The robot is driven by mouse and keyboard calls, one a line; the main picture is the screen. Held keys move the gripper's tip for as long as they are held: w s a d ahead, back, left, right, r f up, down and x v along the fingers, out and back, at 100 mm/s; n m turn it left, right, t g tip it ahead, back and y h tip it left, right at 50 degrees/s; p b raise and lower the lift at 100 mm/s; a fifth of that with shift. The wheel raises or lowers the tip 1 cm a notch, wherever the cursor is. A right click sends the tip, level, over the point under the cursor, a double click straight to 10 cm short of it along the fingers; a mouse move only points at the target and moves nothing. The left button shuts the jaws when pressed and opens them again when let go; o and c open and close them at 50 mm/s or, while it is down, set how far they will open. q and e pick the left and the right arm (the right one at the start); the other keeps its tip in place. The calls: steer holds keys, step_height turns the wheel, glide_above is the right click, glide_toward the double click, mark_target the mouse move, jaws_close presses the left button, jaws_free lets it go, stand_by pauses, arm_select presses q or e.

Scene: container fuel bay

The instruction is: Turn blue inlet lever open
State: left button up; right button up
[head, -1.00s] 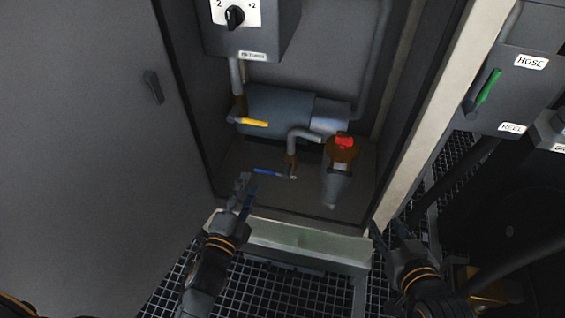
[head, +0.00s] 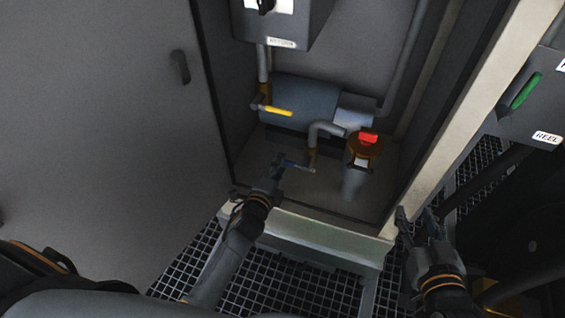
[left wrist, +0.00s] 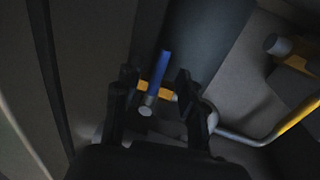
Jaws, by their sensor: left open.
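The blue inlet lever (head: 298,166) sits low in the cabinet, on the brass valve at the foot of a bent grey pipe. In the head view it lies roughly sideways, pointing left from the valve. My left gripper (head: 277,168) is at the lever's left end and hides part of it. In the left wrist view the blue lever (left wrist: 164,70) stands between the two open fingers of my left gripper (left wrist: 157,82), with no clear contact. My right gripper (head: 416,214) is outside the cabinet by its right post, its fingers apart and empty.
A yellow lever (head: 278,111) sits above on another valve beside the grey cylinder (head: 305,98). A red-topped filter (head: 367,138) stands right of the blue lever. The open cabinet door (head: 110,130) is at left, and the cabinet's front sill (head: 300,232) lies below.

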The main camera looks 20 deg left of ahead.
arm_select(q)
steer(key=shift+w+f, duration=0.15)
steer(key=shift+w, duration=0.6)
steer(key=shift+w+f, duration=0.15)
steer(key=shift+w, duration=0.55)
arm_select(e)
steer(key=shift+w+a+r+t+y, duration=0.2)
steer(key=shift+r+t, duration=0.2)
steer(key=shift+r, duration=0.2)
steer(key=shift+w+a+r+t+y, duration=0.1)
steer(key=shift+w+r+t, duration=0.1)
steer(key=shift+r+t, duration=0.35)
steer(key=shift+w+a+r+t+y, duration=0.15)
steer(key=shift+w+r+t, duration=0.1)
steer(key=shift+r, duration=0.45)
arm_select(q)
steer(key=shift+c, duration=0.4)
jaws_close()
arm_select(e)
steer(key=shift+r, duration=0.1)
